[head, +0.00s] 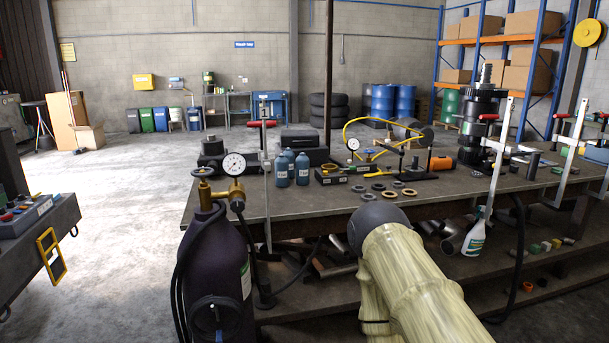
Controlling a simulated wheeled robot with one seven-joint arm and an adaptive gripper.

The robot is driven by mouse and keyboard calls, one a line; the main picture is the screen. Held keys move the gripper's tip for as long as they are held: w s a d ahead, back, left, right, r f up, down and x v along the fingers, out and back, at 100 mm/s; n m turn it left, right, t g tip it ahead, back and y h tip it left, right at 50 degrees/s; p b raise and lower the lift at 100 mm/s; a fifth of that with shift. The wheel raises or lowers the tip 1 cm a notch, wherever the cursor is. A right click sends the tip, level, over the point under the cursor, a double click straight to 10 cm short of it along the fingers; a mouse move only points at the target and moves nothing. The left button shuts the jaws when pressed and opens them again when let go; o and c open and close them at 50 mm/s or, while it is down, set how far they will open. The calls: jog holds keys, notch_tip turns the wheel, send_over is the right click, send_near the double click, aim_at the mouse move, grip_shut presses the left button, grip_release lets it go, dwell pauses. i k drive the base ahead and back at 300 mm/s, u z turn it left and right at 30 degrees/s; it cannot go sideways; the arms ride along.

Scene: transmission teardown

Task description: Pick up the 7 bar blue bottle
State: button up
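Several small blue bottles stand close together on the workbench, left of its middle. A left one (281,172) and a right one (302,170) stand in front, with another bottle (289,157) partly hidden behind them. The front ones have pale labels, too small to read, so I cannot tell which is marked 7 bar. All are upright. My gripper is not in view, and nothing visible touches the bottles.
A dark purple cylinder with a gauge (223,270) stands in front of the bench's left end. A clamp (266,180) stands just left of the bottles. A black box (300,140) lies behind them, a small gauge block (330,174) to their right. Bare bench top (310,202) lies in front.

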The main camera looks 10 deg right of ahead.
aim_at(302, 161)
jog(key=z, duration=1.8)
jog(key=i, duration=1.1)
jog(key=u, duration=1.9)
